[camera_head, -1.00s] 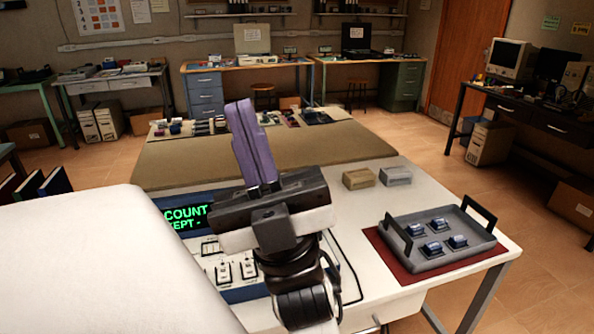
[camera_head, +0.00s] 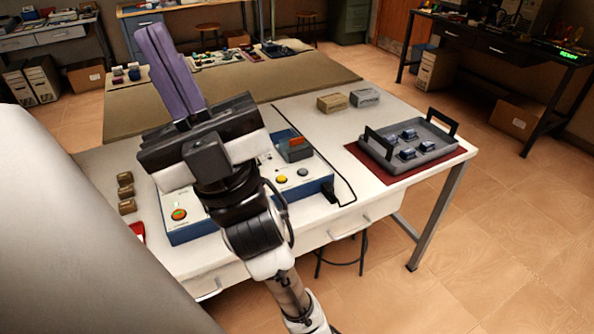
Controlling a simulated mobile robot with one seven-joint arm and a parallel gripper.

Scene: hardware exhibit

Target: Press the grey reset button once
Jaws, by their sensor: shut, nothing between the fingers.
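A blue-sided control box (camera_head: 187,233) with a pale top stands on the white table. On its right part I see a yellow button (camera_head: 282,179) and, to the right of it, a small grey-looking round button (camera_head: 303,172); its label is too small to read. A round orange button with a green rim (camera_head: 179,214) sits at the box's left. My gripper (camera_head: 152,36) has purple fingers, shut and empty, pointing up and away above the table. It touches no button. My wrist and arm hide the middle of the box.
A grey tray (camera_head: 437,156) with several blue-topped parts stands on a red mat at the right. Two small blocks (camera_head: 332,103) lie behind, and brown blocks (camera_head: 127,207) at the left. A black cable (camera_head: 339,203) runs beside the box. A white surface fills the lower left.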

